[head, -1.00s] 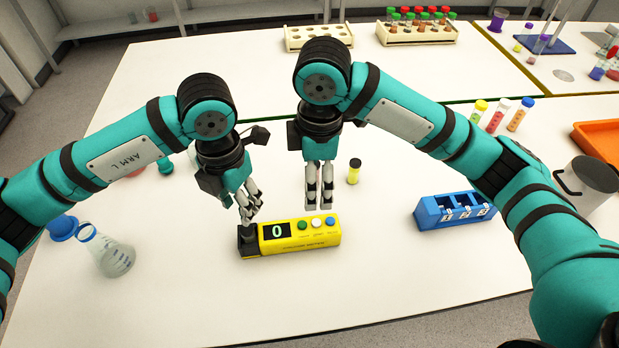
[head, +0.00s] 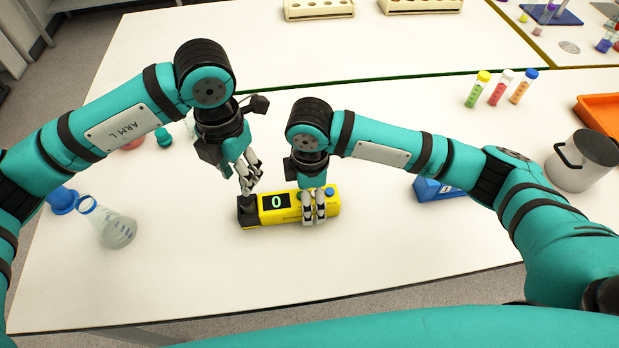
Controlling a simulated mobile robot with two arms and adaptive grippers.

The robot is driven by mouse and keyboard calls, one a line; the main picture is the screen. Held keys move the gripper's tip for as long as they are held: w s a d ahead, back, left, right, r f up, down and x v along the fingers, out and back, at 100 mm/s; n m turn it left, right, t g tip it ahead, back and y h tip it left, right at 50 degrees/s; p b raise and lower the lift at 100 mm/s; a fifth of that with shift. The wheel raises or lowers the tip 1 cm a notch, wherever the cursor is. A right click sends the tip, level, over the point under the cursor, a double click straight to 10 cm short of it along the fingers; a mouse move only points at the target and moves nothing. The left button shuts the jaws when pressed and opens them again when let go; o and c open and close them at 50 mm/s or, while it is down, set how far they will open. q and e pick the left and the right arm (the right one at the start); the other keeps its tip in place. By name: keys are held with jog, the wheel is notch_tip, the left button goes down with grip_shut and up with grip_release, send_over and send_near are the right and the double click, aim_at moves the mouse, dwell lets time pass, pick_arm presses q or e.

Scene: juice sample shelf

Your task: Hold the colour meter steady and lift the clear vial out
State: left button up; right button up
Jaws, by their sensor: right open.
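The yellow colour meter (head: 290,213) lies on the white table, with a green 0 on its dark display and a black block (head: 248,214) at its left end. My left gripper (head: 247,184) is just above that black end, its fingers pointing down; I cannot tell whether they are apart or closed. My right gripper (head: 314,216) is open at the right part of the meter, its fingers overlapping the body and covering most of the buttons. I cannot tell whether it touches. I cannot make out the clear vial; the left fingers partly block the black end.
A blue holder (head: 436,190) is partly behind my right arm. Several capped tubes, a grey pot (head: 583,160) and an orange tray (head: 600,116) are at the right. The table in front of the meter is clear.

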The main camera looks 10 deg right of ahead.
jog(key=shift+f, duration=1.35)
jog(key=shift+c, duration=0.3)
jog(key=c, duration=1.5)
